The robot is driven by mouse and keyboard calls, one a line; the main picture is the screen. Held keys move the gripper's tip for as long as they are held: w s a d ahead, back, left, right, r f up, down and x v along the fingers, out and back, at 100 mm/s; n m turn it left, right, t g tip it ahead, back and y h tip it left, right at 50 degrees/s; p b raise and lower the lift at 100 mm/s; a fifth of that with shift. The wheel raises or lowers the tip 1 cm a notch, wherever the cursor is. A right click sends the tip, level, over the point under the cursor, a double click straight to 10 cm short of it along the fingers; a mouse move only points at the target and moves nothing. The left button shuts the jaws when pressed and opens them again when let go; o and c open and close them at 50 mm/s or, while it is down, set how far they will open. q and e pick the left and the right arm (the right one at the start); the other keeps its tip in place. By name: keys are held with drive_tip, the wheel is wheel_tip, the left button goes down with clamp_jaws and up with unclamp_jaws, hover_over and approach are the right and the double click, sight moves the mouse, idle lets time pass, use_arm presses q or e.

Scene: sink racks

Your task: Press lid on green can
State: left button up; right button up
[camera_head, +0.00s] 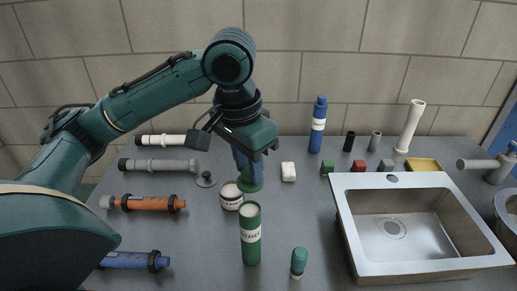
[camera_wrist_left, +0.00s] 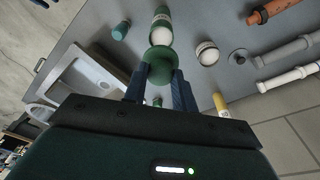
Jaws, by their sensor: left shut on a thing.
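The green can (camera_head: 251,240), with a white label, stands upright on the grey worktop near the front middle. In the left wrist view its pale round top shows beyond the lid, with the green can (camera_wrist_left: 161,14) behind. My left gripper (camera_head: 247,172) comes down from above, behind the can. It is shut on a round green lid (camera_head: 250,186). In the left wrist view the lid (camera_wrist_left: 159,62) sits between the two fingertips. The lid is apart from the can. My right gripper is not in view.
A white jar (camera_head: 231,198) stands close left of the can. A small teal bottle (camera_head: 299,261) stands to its right. The steel sink (camera_head: 345,215) fills the right side. Pipes, including an orange one (camera_head: 150,203), lie at left. A blue bottle (camera_head: 317,128) stands at the back.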

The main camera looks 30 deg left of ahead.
sight(246, 182)
use_arm(q)
drive_tip(key=shift+s+f, duration=0.35)
drive_tip(key=shift+f, duration=0.35)
drive_tip(key=shift+w+f+b, duration=0.1)
drive_tip(key=shift+f+b, duration=0.25)
drive_tip(key=shift+f, duration=2)
drive_tip(key=shift+p, duration=0.35)
drive_tip(key=shift+f, duration=0.15)
drive_tip(key=o, duration=1.5)
